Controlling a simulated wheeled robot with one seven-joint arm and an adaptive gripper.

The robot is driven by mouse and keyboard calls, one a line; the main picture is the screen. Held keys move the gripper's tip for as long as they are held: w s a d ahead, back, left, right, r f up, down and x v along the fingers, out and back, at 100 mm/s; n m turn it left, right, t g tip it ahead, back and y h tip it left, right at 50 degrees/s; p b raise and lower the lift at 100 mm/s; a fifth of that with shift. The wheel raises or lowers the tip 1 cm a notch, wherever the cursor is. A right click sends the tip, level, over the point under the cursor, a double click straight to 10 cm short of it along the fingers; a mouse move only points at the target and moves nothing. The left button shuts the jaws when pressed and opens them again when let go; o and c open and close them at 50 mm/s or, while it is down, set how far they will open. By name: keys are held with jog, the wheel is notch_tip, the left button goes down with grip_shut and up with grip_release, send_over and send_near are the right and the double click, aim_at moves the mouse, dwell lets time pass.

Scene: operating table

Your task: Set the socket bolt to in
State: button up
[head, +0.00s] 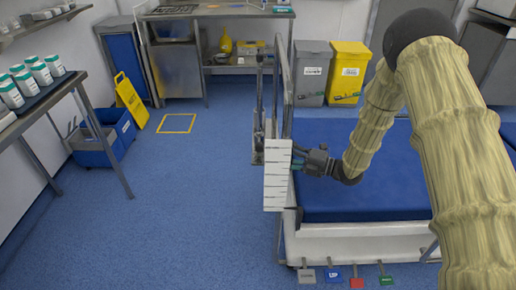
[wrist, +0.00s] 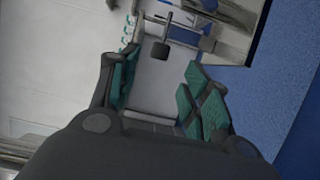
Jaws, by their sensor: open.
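In the wrist view, my gripper (wrist: 158,88) is open, its teal-padded fingers apart with nothing between them. A small dark square knob on a short stem (wrist: 159,50) shows beyond the fingertips; it may be the socket bolt, but I cannot tell for sure or see whether it is in or out. In the head view, my gripper (head: 306,160) is beside a white marked panel (head: 277,178) at the left edge of the operating table (head: 365,190). The panel hides part of the area around the fingertips.
A metal frame (head: 288,88) stands upright along the table's left side. Pedals (head: 333,275) lie at its foot. Blue floor at left is open, with a yellow sign (head: 131,101) and blue bins (head: 103,143) beyond. Grey (head: 312,78) and yellow bins (head: 348,78) stand behind.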

aim_at(259, 151)
jog(key=x, duration=0.9)
jog(key=shift+w+a, duration=0.15)
jog(key=shift+a, duration=0.15)
jog(key=shift+c, duration=0.5)
grip_shut()
